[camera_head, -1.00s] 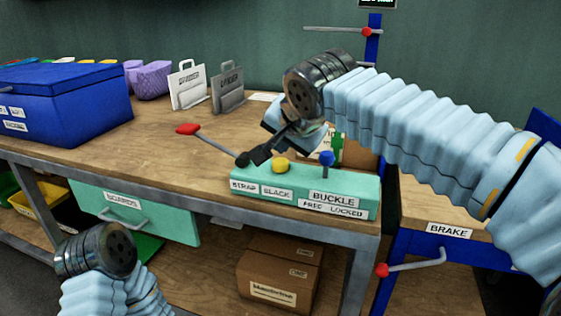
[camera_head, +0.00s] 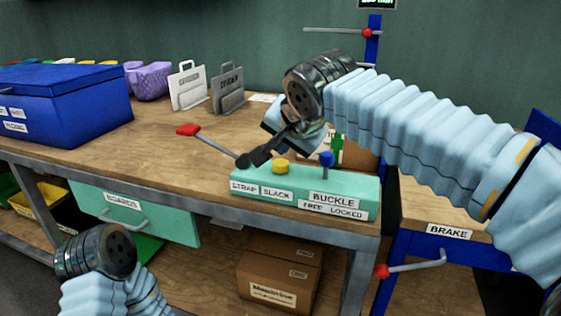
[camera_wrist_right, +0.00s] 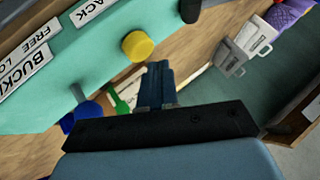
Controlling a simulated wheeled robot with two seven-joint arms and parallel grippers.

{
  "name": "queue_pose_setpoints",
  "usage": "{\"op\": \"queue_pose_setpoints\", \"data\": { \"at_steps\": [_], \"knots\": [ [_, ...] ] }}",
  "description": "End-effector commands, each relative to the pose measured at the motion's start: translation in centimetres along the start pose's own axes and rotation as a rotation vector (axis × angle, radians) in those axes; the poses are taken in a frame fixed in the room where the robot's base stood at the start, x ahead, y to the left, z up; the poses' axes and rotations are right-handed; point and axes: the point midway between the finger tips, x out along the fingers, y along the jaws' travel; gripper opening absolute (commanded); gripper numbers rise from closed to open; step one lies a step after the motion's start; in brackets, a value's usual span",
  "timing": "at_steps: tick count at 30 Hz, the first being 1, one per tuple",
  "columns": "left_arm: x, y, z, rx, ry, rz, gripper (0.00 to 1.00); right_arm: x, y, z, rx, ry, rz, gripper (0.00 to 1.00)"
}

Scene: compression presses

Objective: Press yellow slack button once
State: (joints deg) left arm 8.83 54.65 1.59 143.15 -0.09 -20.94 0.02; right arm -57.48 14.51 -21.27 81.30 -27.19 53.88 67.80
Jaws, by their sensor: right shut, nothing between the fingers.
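The teal button box (camera_head: 365,192) sits on the front edge of the wooden bench. Its yellow button (camera_head: 281,166) stands above the SLACK label (camera_head: 277,194), between the red-tipped STRAP lever (camera_head: 188,130) and the blue-topped BUCKLE lever (camera_head: 326,159). My right gripper (camera_head: 256,157) is shut and empty; its dark fingers point down and left, near the lever's black base and left of the button in the picture. The right wrist view shows the yellow button (camera_wrist_right: 138,46) just beyond and left of the shut fingertips (camera_wrist_right: 158,68), seemingly apart. My left gripper's fingers are out of sight.
A green part (camera_head: 337,148) stands behind the box. Two grey-white holders (camera_head: 188,88) and a blue chest (camera_head: 65,105) stand farther left. The BRAKE stand (camera_head: 450,231) is at right. Bare bench top lies left of the box.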

Motion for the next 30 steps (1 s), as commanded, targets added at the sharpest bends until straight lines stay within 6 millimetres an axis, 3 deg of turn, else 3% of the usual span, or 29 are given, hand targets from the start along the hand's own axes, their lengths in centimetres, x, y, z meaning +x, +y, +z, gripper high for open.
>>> {"op": "queue_pose_setpoints", "data": {
  "at_steps": [30],
  "knots": [
    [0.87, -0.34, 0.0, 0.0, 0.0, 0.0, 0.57, 0.55, 0.41, 0.44, 0.0, 0.0, 0.0, 0.0]
  ]
}}
